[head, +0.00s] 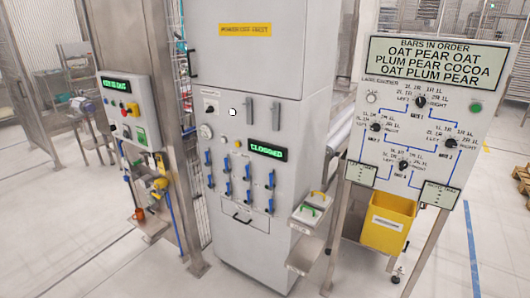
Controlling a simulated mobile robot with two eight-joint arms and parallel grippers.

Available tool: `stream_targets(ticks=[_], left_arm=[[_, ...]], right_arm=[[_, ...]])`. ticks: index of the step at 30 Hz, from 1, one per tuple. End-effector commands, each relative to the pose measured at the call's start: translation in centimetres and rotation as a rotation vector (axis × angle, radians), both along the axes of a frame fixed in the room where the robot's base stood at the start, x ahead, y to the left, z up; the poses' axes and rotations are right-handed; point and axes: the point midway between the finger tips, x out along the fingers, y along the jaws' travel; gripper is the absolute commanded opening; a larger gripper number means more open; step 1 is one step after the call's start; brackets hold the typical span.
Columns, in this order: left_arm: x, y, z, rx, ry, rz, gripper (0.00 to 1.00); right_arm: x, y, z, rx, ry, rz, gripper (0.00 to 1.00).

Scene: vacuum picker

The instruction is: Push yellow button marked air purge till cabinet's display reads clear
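The tall grey cabinet (245,75) stands in the middle of the head view. Its dark display (268,149) shows green letters that look like "CLOGGED". Below and beside the display are several blue-handled valves (229,187), and a round gauge (206,131) sits to their upper left. I cannot make out a yellow button with a readable air purge label. Neither of my grippers is in view.
A control box (143,130) with a display, a red button and a green button stands left of the cabinet. A white routing board (415,130) on legs stands right, with a yellow bin (388,238) beneath. A small shelf (312,211) juts from the cabinet's right side. Floor in front is clear.

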Motion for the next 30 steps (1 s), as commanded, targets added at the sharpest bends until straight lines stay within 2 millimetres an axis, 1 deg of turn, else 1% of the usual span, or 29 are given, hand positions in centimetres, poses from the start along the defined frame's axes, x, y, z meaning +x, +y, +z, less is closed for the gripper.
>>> stream_targets(ticks=[5,8,12,20,21,22,30], left_arm=[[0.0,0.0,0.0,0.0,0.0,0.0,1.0],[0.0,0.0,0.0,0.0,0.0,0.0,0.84],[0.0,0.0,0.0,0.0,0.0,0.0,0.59],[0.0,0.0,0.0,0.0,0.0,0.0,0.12],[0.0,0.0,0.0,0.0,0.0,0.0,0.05],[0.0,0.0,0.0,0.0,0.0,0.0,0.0],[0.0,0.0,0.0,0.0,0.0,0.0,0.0]], right_arm=[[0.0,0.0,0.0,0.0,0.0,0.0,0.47],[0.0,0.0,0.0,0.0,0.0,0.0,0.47],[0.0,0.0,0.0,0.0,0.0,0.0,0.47],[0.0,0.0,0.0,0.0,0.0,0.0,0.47],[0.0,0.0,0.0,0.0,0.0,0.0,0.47],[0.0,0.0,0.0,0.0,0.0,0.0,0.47],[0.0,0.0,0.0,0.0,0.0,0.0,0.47]])
